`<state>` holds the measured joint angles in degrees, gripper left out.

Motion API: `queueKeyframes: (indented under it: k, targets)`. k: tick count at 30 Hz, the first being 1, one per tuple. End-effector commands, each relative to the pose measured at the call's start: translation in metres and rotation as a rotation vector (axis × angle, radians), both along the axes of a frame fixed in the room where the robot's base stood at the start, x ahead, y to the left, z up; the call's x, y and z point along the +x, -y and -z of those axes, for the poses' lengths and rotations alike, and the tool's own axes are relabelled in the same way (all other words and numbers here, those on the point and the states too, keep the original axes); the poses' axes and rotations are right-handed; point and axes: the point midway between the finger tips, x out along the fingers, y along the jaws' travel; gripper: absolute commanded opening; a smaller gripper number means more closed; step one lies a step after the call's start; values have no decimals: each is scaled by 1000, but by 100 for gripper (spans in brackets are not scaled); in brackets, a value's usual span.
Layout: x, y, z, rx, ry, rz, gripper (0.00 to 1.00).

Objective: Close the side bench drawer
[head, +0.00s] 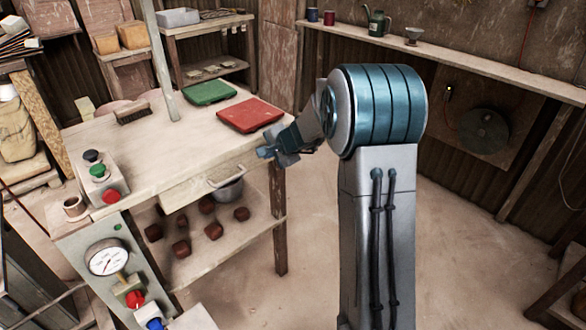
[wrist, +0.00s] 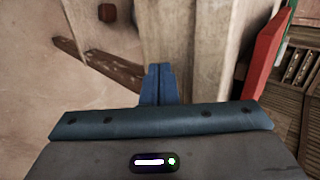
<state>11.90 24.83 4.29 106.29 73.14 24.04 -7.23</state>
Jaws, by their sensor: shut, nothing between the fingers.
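The side bench (head: 150,150) has a pale wooden top. Its drawer front (head: 190,191) shows under the top's front edge, with a curved metal handle (head: 227,177). The drawer front looks near the bench edge; I cannot tell whether a gap is left. My gripper (head: 264,153) is at the bench's right front corner, to the right of and above the handle in the head view, apart from it. Its blue fingers (wrist: 158,84) are shut and empty in the wrist view, against a background of pale wood. The drawer handle is not clear in the wrist view.
A red tray (head: 250,115), a green tray (head: 209,93) and a brush (head: 132,114) lie on the bench. A button box (head: 97,175) stands at its left. A pot (head: 228,190) and several brown lumps sit on the shelf below. Open floor (head: 300,280) lies in front.

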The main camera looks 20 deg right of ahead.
Motion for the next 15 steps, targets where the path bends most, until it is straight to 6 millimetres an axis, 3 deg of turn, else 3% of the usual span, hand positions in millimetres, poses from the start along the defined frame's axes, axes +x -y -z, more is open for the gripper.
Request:
queueKeyframes:
  k: [4, 6, 15]
  targets:
    - [-21, 21, 5, -5, 1, 13, 0]
    - [-31, 27, -15, -6, 3, 15, 0]
    - [-71, 43, -54, -6, -1, 12, 0]
